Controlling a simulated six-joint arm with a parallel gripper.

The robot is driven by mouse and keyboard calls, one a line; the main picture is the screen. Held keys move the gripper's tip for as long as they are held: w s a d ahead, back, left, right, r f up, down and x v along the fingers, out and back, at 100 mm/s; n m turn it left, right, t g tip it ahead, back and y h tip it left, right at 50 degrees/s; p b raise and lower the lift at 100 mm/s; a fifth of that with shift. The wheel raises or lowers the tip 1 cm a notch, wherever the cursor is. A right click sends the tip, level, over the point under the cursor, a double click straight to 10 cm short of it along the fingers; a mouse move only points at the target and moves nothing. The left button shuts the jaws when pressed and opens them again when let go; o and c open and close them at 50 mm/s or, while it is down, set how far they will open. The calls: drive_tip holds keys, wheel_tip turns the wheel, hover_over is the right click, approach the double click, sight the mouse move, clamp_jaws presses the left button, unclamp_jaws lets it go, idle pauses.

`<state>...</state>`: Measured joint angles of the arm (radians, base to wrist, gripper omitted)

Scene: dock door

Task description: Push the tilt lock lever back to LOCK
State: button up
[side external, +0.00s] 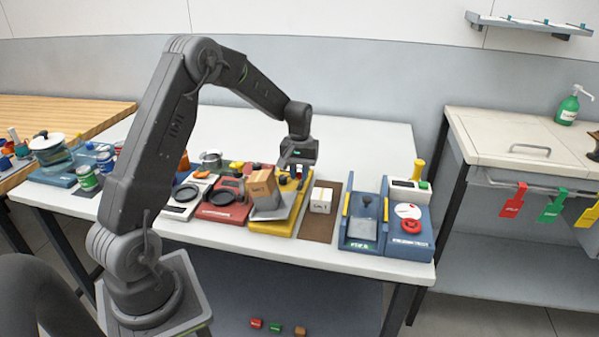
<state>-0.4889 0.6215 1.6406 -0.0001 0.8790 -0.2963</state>
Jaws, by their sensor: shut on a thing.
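The yellow tilt unit (265,238) stands on the white table, and a grey tilted plate (281,207) on it carries a brown box (261,187). My gripper (294,176) is above the back end of the yellow unit, pointing down. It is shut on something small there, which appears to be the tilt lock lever. The lever is mostly hidden by the fingers, and its LOCK marking cannot be read from this view.
A white box (320,202) stands on a brown mat (320,229) just right of the yellow unit. A red unit (223,213) is close on the left. Blue units (408,241) stand further right. The table behind my gripper is clear.

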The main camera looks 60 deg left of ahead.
clamp_jaws()
drive_tip(key=shift+w, duration=0.1)
drive_tip(key=shift+w+a+r+g+h, duration=0.15)
drive_tip(key=shift+w+a+g+h, duration=0.65)
drive_tip(key=shift+g+h, duration=0.4)
drive_tip(key=shift+w+a+f+g+h, duration=0.15)
drive_tip(key=shift+w+a+g+h, duration=0.3)
drive_tip(key=shift+g+h, duration=0.35)
drive_tip(key=shift+w+a+f+g+h, duration=0.1)
drive_tip(key=shift+w+a+g+h, duration=0.35)
drive_tip(key=shift+g+h, duration=0.35)
drive_tip(key=shift+a, duration=0.1)
drive_tip(key=o, duration=0.8)
unclamp_jaws()
drive_tip(key=shift+s+r, duration=0.1)
